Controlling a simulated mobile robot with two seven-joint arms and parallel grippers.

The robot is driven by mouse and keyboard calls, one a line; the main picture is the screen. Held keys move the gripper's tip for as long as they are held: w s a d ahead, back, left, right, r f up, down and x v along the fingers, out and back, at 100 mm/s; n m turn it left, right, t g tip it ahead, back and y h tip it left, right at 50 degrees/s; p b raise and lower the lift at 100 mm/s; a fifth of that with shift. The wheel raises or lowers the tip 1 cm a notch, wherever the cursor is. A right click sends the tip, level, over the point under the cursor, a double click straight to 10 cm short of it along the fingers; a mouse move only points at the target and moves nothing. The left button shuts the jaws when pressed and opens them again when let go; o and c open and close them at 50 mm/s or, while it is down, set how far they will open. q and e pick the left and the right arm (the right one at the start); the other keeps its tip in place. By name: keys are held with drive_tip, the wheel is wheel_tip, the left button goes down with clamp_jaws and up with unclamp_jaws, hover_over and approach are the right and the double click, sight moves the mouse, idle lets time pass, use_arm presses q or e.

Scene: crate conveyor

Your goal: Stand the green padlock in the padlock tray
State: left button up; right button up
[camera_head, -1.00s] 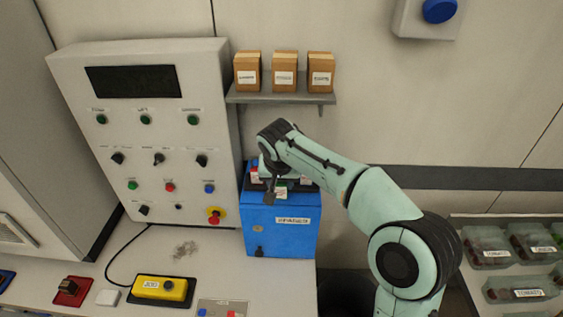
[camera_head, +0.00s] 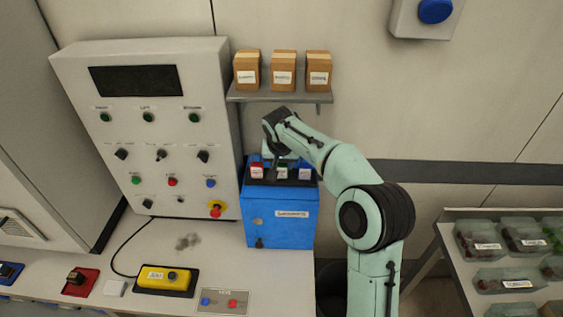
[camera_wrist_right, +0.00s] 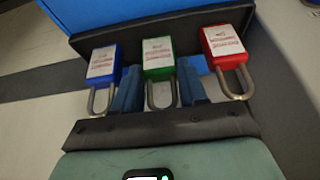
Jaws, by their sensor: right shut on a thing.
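The green padlock (camera_wrist_right: 158,58) stands between the fingers of my right gripper (camera_wrist_right: 160,92), which is shut on it with its shackle toward my palm. In the head view the green padlock (camera_head: 281,173) is partly hidden by the gripper (camera_head: 281,160). It is in line with the red padlock (camera_head: 257,171) and the blue padlock (camera_head: 305,172), at the black padlock tray (camera_head: 266,182) on top of the blue box. I cannot tell if its base touches the tray floor. My left gripper is not in view.
The blue box (camera_head: 279,222) stands on the bench beside the control panel (camera_head: 140,150). A shelf (camera_head: 280,97) with cartons is above and behind the tray. Clear crates (camera_head: 505,283) stand at the right. The wall behind is close.

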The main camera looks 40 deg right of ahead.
drive_tip(key=o, duration=0.7)
drive_tip(key=shift+w+f, duration=0.2)
drive_tip(key=o, duration=0.4)
drive_tip(key=shift+r, duration=0.1)
drive_tip(key=shift+r, duration=0.15)
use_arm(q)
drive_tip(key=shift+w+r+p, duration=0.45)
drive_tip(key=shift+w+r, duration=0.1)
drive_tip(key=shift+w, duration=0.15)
use_arm(e)
drive_tip(key=v, duration=1.2)
